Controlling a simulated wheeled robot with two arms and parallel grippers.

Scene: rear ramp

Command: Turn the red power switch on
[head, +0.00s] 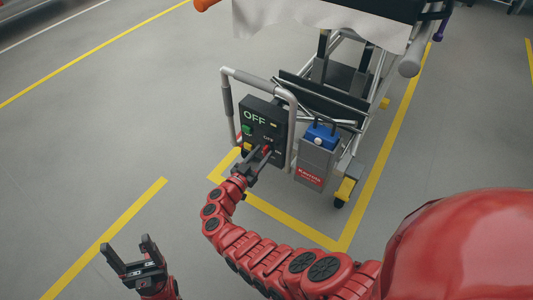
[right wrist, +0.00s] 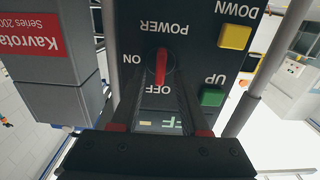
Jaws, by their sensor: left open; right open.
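The red power switch (right wrist: 161,66) is a knob on a dark control panel (head: 262,118), seen upside down in the right wrist view. It lines up with the OFF label, and the ON label is off to one side. The panel's display (head: 254,117) reads OFF in green. My right gripper (head: 262,158) is open in front of the panel at the switch. In the right wrist view its fingers (right wrist: 158,88) reach toward the knob from either side; I cannot tell whether they touch it. My left gripper (head: 130,255) is open and empty, low over the floor, away from the panel.
The panel also has a yellow DOWN button (right wrist: 235,36) and a green UP button (right wrist: 212,96). A grey tube handle (head: 228,100) frames the panel. A grey Kavrota box (head: 316,160) with a blue top stands close to its right. Open floor lies left.

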